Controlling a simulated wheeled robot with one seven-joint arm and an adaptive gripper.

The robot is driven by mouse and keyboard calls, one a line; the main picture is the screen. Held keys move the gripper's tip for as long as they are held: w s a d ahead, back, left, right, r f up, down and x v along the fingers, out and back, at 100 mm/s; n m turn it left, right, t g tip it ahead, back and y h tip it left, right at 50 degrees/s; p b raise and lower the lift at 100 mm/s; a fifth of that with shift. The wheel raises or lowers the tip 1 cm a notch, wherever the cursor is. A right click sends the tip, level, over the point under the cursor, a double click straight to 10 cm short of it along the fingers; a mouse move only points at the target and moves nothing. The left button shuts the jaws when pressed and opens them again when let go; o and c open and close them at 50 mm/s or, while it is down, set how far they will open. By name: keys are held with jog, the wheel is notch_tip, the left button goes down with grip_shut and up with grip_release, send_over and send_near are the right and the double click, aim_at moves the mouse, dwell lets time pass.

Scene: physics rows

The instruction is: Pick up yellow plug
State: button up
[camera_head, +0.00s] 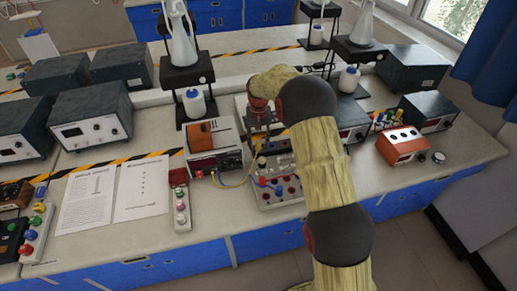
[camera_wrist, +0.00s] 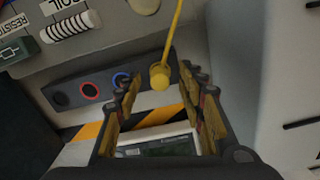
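The yellow plug (camera_wrist: 159,76) shows in the wrist view, with its thin yellow cable (camera_wrist: 172,32) running up out of the picture. My gripper (camera_wrist: 160,84) has its two fingers apart, one on each side of the plug, with visible gaps. In the head view my gripper (camera_head: 263,138) points down over the bench near the white socket board (camera_head: 270,195). The yellow cable (camera_head: 240,184) runs there between the red-fronted instrument and the board. The plug itself is too small to make out clearly in the head view.
In the wrist view a dark socket strip (camera_wrist: 88,88) with red and blue rings lies behind the fingers. In the head view a red-fronted instrument (camera_head: 215,163) stands left of my gripper, and an orange box (camera_head: 402,145) stands right of my arm. Paper sheets (camera_head: 140,188) lie left.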

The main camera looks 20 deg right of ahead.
notch_tip(320, 180, down, 2)
jog(key=shift+r, duration=0.1)
jog(key=shift+c, duration=0.5)
grip_shut()
